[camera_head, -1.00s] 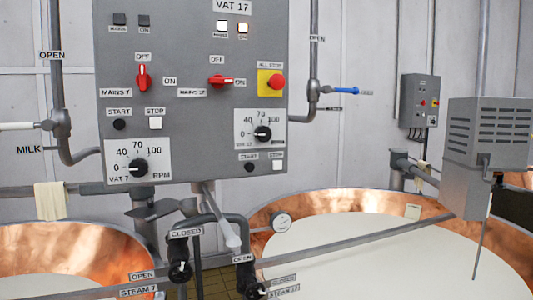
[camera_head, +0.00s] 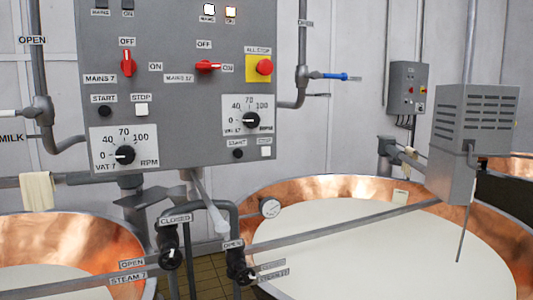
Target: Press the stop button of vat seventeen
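The grey control panel (camera_head: 190,95) hangs at upper left centre. Its right half carries the vat 17 controls: a red switch (camera_head: 208,66) turned toward ON, a speed dial (camera_head: 250,120), a black start button (camera_head: 238,154) and a white stop button (camera_head: 266,152) at the lower right corner. The left half has the vat 7 controls, with its own white stop button (camera_head: 142,110), black start button (camera_head: 105,111) and dial (camera_head: 125,155). A red all-stop button (camera_head: 264,67) sits on a yellow plate. Two small lamps at the top right are lit. Neither gripper is in view.
Copper vats of white liquid stand below, one at right (camera_head: 350,245) and one at left (camera_head: 60,245). Pipes and valves (camera_head: 170,258) cross in front beneath the panel. A grey motor box (camera_head: 470,130) stands over the right vat. A cloth (camera_head: 38,190) hangs at left.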

